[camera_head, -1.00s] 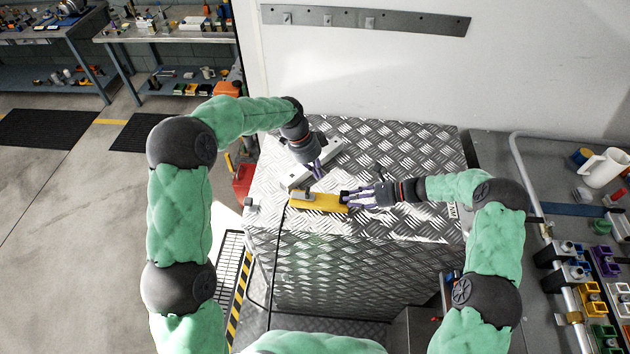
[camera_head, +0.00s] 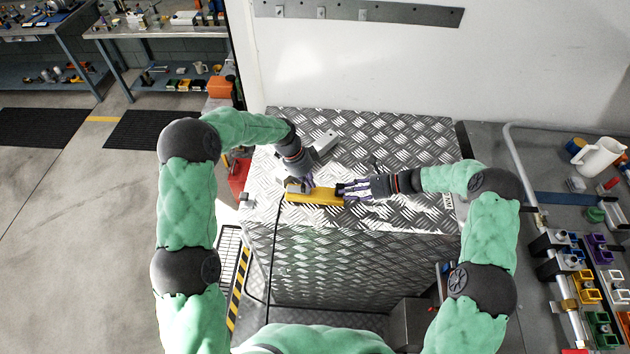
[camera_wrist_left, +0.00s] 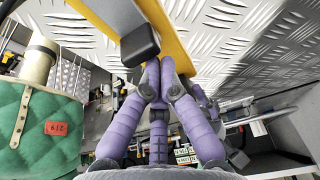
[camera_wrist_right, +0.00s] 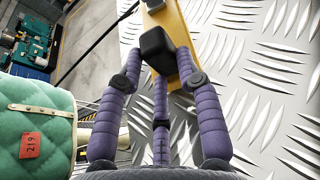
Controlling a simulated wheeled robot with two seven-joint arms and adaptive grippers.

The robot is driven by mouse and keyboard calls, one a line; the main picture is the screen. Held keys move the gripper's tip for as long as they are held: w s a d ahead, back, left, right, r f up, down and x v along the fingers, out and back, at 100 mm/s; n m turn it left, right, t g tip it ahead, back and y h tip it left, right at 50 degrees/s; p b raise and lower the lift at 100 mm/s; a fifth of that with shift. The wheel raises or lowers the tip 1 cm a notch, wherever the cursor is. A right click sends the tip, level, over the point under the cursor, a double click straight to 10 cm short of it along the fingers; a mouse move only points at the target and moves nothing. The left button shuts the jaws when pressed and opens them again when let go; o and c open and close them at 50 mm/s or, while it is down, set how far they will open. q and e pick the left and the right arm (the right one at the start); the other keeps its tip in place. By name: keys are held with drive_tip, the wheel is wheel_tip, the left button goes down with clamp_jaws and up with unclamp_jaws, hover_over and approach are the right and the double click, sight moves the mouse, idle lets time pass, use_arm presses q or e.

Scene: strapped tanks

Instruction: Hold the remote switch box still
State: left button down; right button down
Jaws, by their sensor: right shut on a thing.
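The remote switch box (camera_head: 315,198) is a long yellow bar lying on a diamond-plate metal chest. A dark block (camera_wrist_right: 158,45) stands up from its right end. My right gripper (camera_head: 350,190) is shut on that block, its purple fingers on either side of it in the right wrist view. My left gripper (camera_head: 308,184) is over the left part of the yellow bar, pointing down. In the left wrist view its fingertips (camera_wrist_left: 160,68) are drawn together beside the yellow bar (camera_wrist_left: 172,42) and a dark block (camera_wrist_left: 140,45). I cannot tell whether they touch it.
The diamond-plate chest (camera_head: 410,140) has free room behind the box. A black cable (camera_head: 276,240) hangs down the chest's front. A side bench (camera_head: 550,215) with a white jug (camera_head: 598,157) stands at right.

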use_arm(q)
drive_tip(key=shift+d, duration=0.1)
use_arm(e)
drive_tip(key=shift+d, duration=0.1)
use_arm(q)
drive_tip(key=shift+w+a, duration=0.15)
drive_tip(key=shift+a, duration=1.95)
drive_tip(key=shift+d, duration=0.1)
